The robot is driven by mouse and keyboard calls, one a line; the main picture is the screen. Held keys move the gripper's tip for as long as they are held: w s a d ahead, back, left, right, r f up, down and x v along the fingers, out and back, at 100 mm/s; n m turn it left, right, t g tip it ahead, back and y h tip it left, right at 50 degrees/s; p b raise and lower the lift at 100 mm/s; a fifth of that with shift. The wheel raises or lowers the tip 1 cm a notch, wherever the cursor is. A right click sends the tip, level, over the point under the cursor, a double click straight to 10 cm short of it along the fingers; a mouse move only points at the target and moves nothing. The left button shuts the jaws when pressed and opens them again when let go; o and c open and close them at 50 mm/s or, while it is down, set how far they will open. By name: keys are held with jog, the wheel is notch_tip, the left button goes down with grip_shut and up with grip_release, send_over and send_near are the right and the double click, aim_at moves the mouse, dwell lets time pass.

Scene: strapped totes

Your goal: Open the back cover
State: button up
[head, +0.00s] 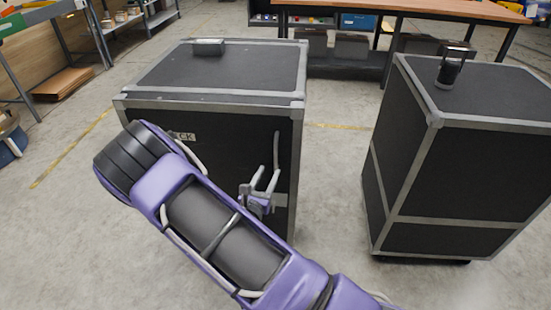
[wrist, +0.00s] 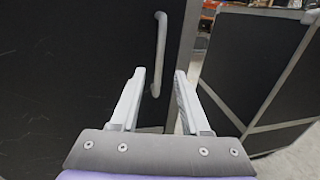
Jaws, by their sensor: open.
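The left black case (head: 215,75) has grey metal edges. The cover looks flush with the case. A grey vertical bar handle (head: 276,148) is near the cover's right edge; it also shows in the wrist view (wrist: 161,45). My gripper (head: 262,178) is open and empty in front of the handle's lower part. In the wrist view, the handle's lower part lies between the two fingers (wrist: 161,72); I cannot tell how far beyond the tips it is.
A second black case (head: 450,140) stands on the right, with a small dark object (head: 450,68) on top. A small dark block (head: 208,47) lies on the left case. A wood-topped workbench (head: 400,10) is behind. Bare floor (head: 335,185) lies between the cases.

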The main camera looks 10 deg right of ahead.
aim_at(275, 159)
jog(key=x, duration=0.8)
jog(key=shift+w+f+b, duration=0.1)
jog(key=shift+b, duration=0.2)
jog(key=shift+c, duration=0.2)
grip_shut()
dwell(0.8)
